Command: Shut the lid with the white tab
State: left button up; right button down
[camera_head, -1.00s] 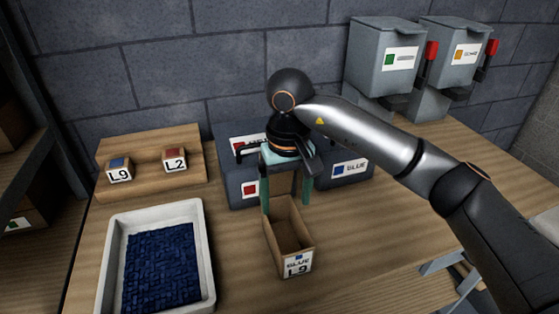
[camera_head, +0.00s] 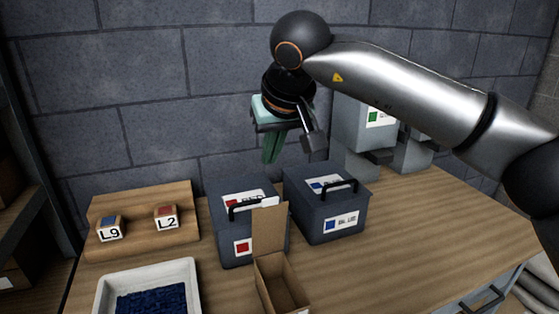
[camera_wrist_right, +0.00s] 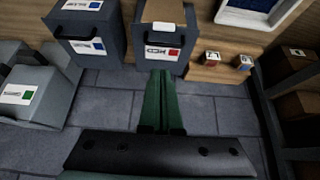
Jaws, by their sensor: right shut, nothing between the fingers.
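A small open cardboard box (camera_head: 284,285) stands on the bench, low in the head view. Its lid (camera_head: 268,232) stands roughly upright at the far end, with a white tab (camera_head: 270,202) on its top edge. In the right wrist view the lid (camera_wrist_right: 163,9) and tab (camera_wrist_right: 163,26) show in front of the red-labelled box. My right gripper (camera_head: 270,160) is shut and empty, above and behind the lid and apart from it; its fingers point down. The fingers also show in the right wrist view (camera_wrist_right: 161,74). My left gripper is out of view.
A red-labelled dark box (camera_head: 230,220) stands right behind the lid, with a blue-labelled box (camera_head: 330,215) beside it. A white tray (camera_head: 105,295) of blue pieces and a wooden stand (camera_head: 140,205) with two labelled blocks are left. Dispensers (camera_head: 355,135) stand at the back right.

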aim_at(272, 199)
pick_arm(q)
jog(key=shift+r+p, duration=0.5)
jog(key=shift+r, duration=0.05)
pick_arm(e)
jog(key=shift+f, duration=3.8)
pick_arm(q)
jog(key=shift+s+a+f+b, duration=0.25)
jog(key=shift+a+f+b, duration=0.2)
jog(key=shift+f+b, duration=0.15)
pick_arm(e)
jog(key=shift+s+d+f, duration=0.1)
jog(key=shift+s+d, duration=0.05)
